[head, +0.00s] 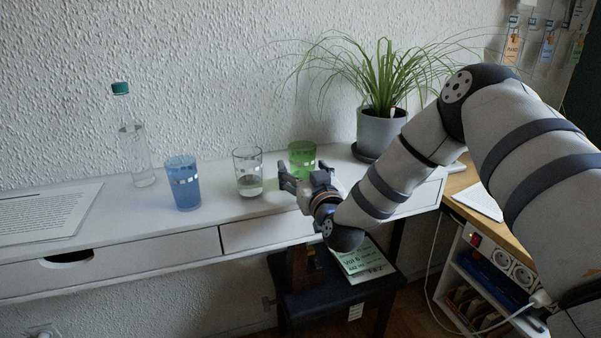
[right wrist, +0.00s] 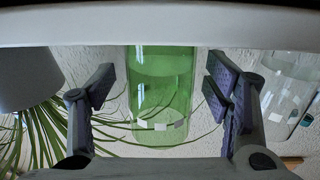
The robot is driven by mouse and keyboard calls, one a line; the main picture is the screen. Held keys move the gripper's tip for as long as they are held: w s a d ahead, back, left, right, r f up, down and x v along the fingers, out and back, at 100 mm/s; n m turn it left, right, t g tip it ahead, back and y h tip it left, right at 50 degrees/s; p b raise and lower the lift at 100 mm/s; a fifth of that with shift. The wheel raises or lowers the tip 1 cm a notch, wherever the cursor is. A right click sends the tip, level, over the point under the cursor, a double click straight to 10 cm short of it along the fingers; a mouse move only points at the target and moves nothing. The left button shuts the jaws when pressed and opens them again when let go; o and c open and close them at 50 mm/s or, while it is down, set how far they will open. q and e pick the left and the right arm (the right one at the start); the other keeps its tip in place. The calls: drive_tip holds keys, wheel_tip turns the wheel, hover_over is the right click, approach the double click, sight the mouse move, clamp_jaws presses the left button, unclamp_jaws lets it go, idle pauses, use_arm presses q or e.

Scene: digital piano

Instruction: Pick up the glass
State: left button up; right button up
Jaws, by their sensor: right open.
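Three glasses stand upright on the white desk: a blue one (head: 183,184), a clear one (head: 247,170) with some liquid low in it, and a green one (head: 301,153). My right gripper (head: 292,184) is just in front of the green glass, which it partly hides. In the right wrist view, which is upside down, the open fingers (right wrist: 160,86) frame the green glass (right wrist: 160,92) on both sides, with gaps. Whether the glass is between the fingertips or beyond them I cannot tell. The clear glass also shows there, at the right edge (right wrist: 290,85).
On the white desk (head: 225,212) stand a clear bottle (head: 137,155) at the left and a potted plant (head: 380,130) behind the gripper to the right. Printed sheets (head: 45,214) lie at the left. A dark bench (head: 320,300) with a booklet stands below.

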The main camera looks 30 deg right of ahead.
drive_tip(key=shift+w+d, duration=0.1)
drive_tip(key=shift+w, duration=0.3)
drive_tip(key=c, duration=1.4)
drive_tip(key=shift+c, duration=0.2)
drive_tip(key=shift+r, duration=0.15)
